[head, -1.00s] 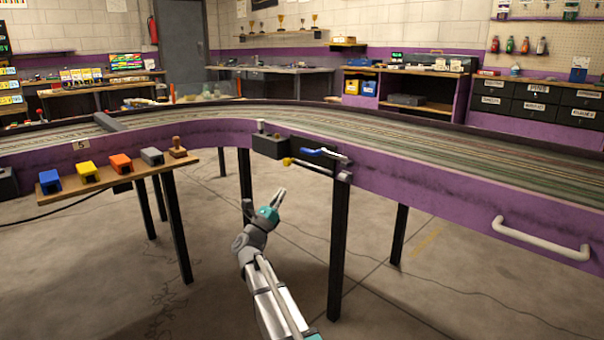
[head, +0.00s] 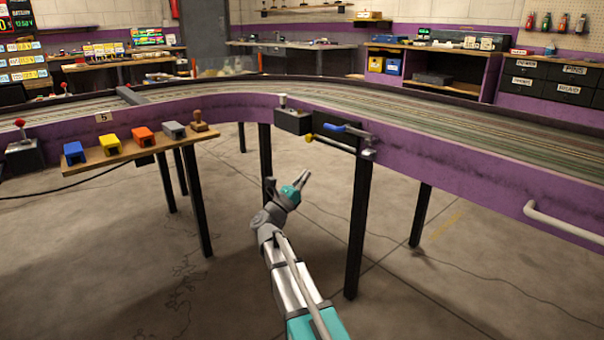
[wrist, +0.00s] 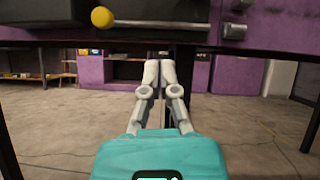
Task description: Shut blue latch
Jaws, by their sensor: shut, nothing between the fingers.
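The blue latch (head: 347,130) is a small blue lever on the purple side of the slot track, beside a dark box. Just below it, a metal rod with a yellow ball end (head: 309,138) runs along the track's side. The yellow ball (wrist: 102,17) and rod also show at the top of the wrist view, where the blue lever is out of frame. My gripper (head: 306,175) is below and left of the latch, apart from it. In the wrist view my gripper (wrist: 159,66) has its fingertips together, with nothing between them.
A wooden shelf (head: 112,154) with several coloured blocks sticks out at left, near a red-knobbed joystick box (head: 23,150). A dark table leg (head: 360,225) stands right of my gripper. A white handle (head: 570,222) is on the track's side at right. The floor below is open.

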